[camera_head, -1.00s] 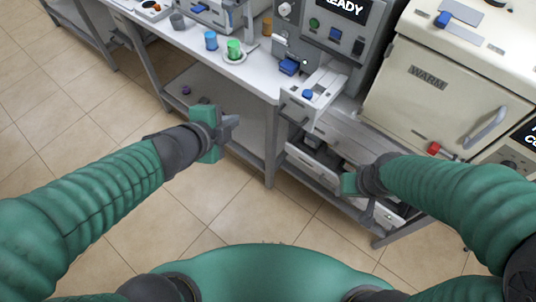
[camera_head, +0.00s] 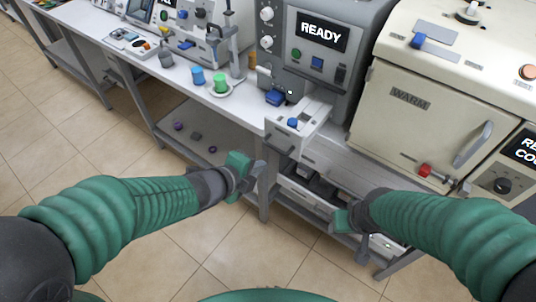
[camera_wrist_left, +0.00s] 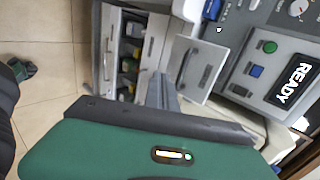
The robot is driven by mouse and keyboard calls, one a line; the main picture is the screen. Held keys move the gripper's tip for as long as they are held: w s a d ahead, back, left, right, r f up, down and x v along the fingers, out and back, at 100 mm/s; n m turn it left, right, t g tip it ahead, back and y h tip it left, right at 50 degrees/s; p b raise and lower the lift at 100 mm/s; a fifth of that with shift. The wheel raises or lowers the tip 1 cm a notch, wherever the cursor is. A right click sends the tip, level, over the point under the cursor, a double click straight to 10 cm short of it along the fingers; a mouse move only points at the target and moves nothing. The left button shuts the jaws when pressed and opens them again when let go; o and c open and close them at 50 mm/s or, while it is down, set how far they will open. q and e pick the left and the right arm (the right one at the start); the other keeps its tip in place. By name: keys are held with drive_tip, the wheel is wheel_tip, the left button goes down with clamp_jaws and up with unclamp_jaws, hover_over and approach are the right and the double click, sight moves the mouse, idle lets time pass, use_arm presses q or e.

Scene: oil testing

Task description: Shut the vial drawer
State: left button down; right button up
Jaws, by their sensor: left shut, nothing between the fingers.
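A small drawer with a pale grey front (camera_head: 281,135) juts from the machine marked READY, with a blue-topped item on it. Its front and handle also show in the left wrist view (camera_wrist_left: 197,68). Below the bench, a lower drawer (camera_head: 296,192) stands open, with several dark, green and yellow items inside in the left wrist view (camera_wrist_left: 108,45). I cannot tell which is the vial drawer. My left gripper (camera_head: 256,178) is shut and empty, left of the lower drawer and below the small one. My right gripper (camera_head: 364,248) is at the lower drawer's right side; its fingers are unclear.
The bench top (camera_head: 187,82) holds a blue cup (camera_head: 198,76) and a green cup (camera_head: 220,84) on a dish. A cream WARM oven (camera_head: 415,110) with a handle stands at the right. A bench leg (camera_head: 264,200) is close to my left gripper. Open tiled floor lies in front.

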use_arm(q)
drive_tip(key=w, duration=0.1)
drive_tip(key=w+d, duration=0.1)
drive_tip(key=w+d+p, duration=0.1)
drive_tip(key=w, duration=0.1)
drive_tip(key=shift+d, duration=0.1)
